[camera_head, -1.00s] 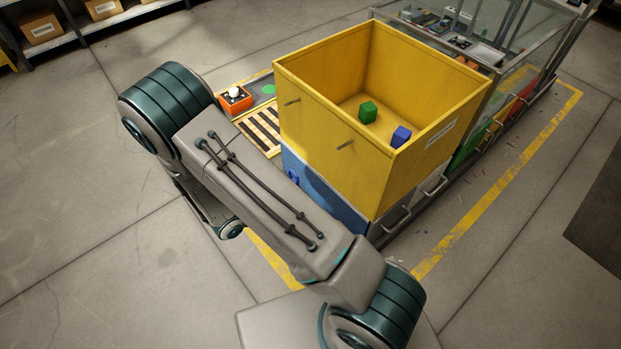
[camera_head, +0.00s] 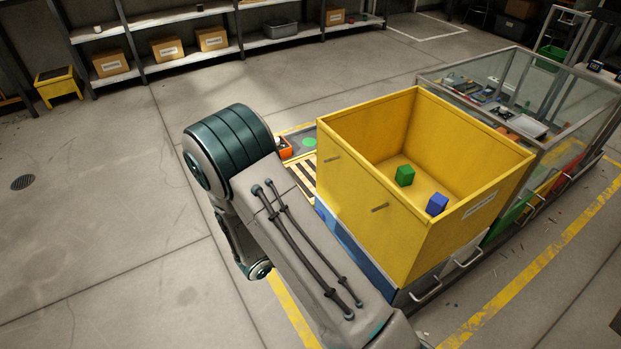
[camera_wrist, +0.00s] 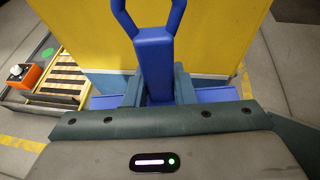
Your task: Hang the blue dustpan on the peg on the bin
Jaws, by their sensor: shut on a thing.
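The blue dustpan's handle (camera_wrist: 153,62) rises in the wrist view, with a loop at its top end. My gripper (camera_wrist: 158,88) is shut on this handle, one finger on each side. Blue parts that look like the pan show low on both sides of the fingers; the rest is hidden behind my gripper. The yellow bin (camera_head: 370,190) stands on the bench, and its wall (camera_wrist: 220,40) is behind the handle in the wrist view. Two thin pegs, an upper one (camera_head: 332,158) and a nearer one (camera_head: 380,207), stick out of its left face. The handle loop's gap to a peg cannot be told.
A green cube (camera_head: 404,175) and a blue cube (camera_head: 437,204) lie inside the bin. An orange box with a white knob (camera_wrist: 20,74) and a slatted panel (camera_wrist: 66,78) are left of the bin. A glass-walled case (camera_head: 500,85) stands behind. Floor at left is clear.

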